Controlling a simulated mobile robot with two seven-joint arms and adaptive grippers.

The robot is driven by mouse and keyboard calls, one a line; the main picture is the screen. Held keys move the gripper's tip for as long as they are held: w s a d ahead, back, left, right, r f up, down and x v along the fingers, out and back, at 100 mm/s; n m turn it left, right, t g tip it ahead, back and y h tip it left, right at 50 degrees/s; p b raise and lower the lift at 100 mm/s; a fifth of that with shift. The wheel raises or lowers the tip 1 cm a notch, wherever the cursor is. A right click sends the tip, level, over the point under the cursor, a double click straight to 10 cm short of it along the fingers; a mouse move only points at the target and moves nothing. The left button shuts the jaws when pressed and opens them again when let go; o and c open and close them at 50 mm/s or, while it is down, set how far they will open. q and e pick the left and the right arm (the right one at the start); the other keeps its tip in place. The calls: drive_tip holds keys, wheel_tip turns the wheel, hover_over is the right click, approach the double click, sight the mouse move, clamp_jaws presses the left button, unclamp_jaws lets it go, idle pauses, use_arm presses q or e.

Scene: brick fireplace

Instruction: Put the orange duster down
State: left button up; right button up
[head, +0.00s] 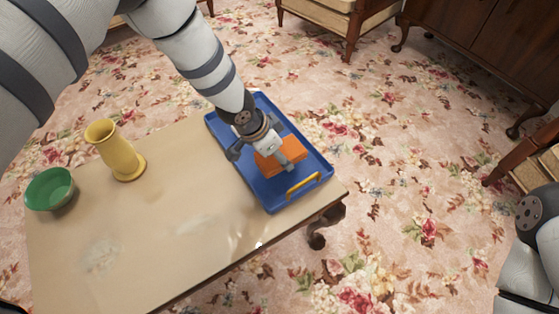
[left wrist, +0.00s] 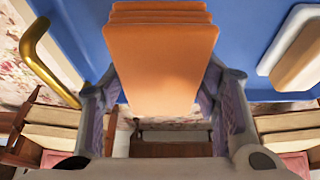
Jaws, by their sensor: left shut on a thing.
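The orange duster (head: 283,155) is a flat, folded-looking block at the right end of the table. My left gripper (head: 264,154) is shut on it, over the blue tray (head: 273,196). In the left wrist view the duster (left wrist: 162,50) sits between the two fingers (left wrist: 162,105), with the blue tray surface behind it. I cannot tell whether the duster touches the tray floor. My right gripper is out of view.
The tray has a yellow handle (head: 303,186). In the wrist view a white and tan item (left wrist: 295,50) lies beside the duster. A yellow vase (head: 118,152) and green bowl (head: 50,189) stand left on the table (head: 165,225). Pale smudges mark the mostly clear tabletop.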

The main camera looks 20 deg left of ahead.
sight(278, 163)
use_arm(q)
drive_tip(key=shift+f, duration=1.5)
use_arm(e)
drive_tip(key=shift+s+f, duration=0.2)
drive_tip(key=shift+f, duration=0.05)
use_arm(q)
drive_tip(key=shift+f, duration=0.1)
drive_tip(key=shift+s+f+b, duration=0.2)
drive_tip(key=shift+f+b, duration=0.15)
drive_tip(key=shift+b, duration=0.1)
drive_tip(key=o, duration=1)
drive_tip(key=shift+o, duration=0.5)
drive_tip(key=shift+w+f, duration=0.1)
drive_tip(key=shift+f, duration=0.05)
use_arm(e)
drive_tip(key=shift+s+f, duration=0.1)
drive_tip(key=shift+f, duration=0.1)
use_arm(q)
drive_tip(key=shift+r, duration=0.2)
